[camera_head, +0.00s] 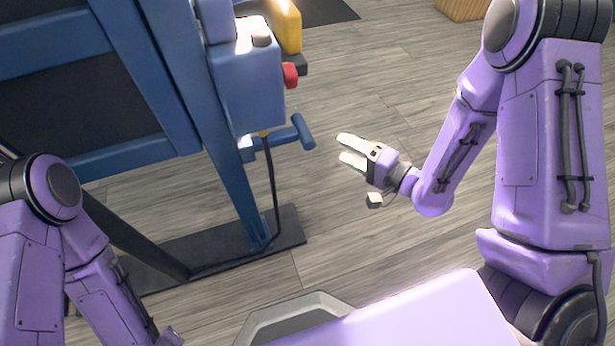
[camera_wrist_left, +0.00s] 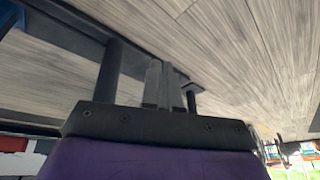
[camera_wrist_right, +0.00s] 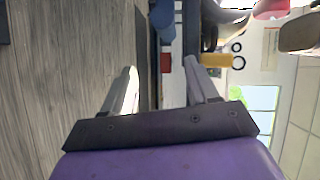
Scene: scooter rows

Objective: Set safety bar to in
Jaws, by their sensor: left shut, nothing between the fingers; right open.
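A blue bar with a T-shaped end (camera_head: 303,131) sticks out to the right from the blue post, below a blue control box (camera_head: 248,85). It looks like the safety bar, though no label shows. My right gripper (camera_head: 343,149) is open and empty, just right of the bar's end and apart from it. In the right wrist view, the open fingers (camera_wrist_right: 160,68) have a blue rounded part (camera_wrist_right: 162,16) beyond them. My left gripper (camera_wrist_left: 163,85) is shut and empty, low near the floor and the dark base; in the head view it is mostly cut off at the bottom edge.
A red button (camera_head: 290,75) sits on the box's right side, with a yellow part (camera_head: 286,25) behind. A dark cable hangs down the blue post (camera_head: 236,185) to a dark floor plate (camera_head: 289,226). Blue frame panels fill the left. Wooden floor right of the post is free.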

